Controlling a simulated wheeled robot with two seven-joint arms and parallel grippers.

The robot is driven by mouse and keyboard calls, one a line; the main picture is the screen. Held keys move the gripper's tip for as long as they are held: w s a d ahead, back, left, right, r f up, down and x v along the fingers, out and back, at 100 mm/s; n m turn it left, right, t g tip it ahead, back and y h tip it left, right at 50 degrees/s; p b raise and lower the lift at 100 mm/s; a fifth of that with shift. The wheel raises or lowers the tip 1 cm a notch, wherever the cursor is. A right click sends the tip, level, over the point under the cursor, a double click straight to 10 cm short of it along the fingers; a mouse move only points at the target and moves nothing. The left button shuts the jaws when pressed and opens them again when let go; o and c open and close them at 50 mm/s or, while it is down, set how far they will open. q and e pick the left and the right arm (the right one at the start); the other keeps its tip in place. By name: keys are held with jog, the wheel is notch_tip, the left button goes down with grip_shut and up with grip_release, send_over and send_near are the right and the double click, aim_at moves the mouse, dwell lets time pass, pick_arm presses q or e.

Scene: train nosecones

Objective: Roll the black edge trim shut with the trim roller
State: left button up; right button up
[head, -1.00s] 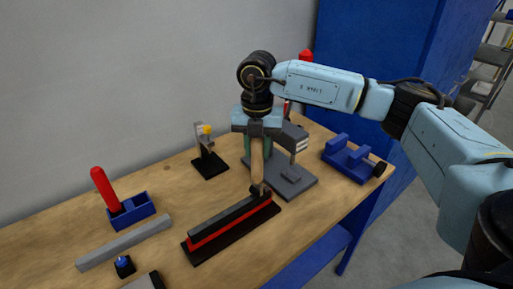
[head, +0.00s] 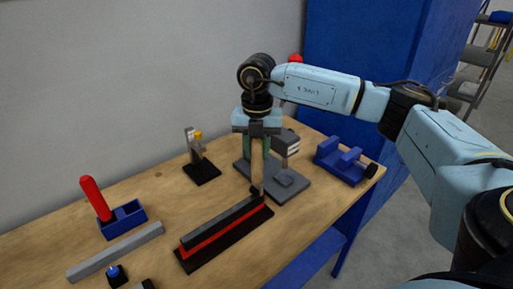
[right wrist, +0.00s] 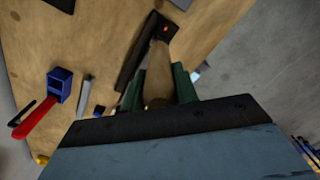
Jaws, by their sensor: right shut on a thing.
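The trim roller (head: 257,170) has a pale wooden handle and a dark roller head at its lower end. My right gripper (head: 257,148) is shut on the handle and holds it nearly upright, head down. The black edge trim (head: 220,221) lies along a red strip on a dark base on the bench. The roller head is at the trim's far right end; I cannot tell whether it touches. In the right wrist view the handle (right wrist: 158,75) sits between the green fingers, with the dark trim (right wrist: 134,62) beside it. My left gripper is out of view.
The wooden bench (head: 160,205) also holds a grey press-like stand (head: 285,180) behind the roller, a blue fixture (head: 342,160), a small black-based stand (head: 201,170), a blue holder with a red handle (head: 122,220) and a grey bar (head: 115,252). A wall stands behind.

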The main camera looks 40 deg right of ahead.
jog(key=shift+r+p, duration=1.75)
jog(key=shift+r, duration=0.8)
jog(key=shift+f, duration=0.1)
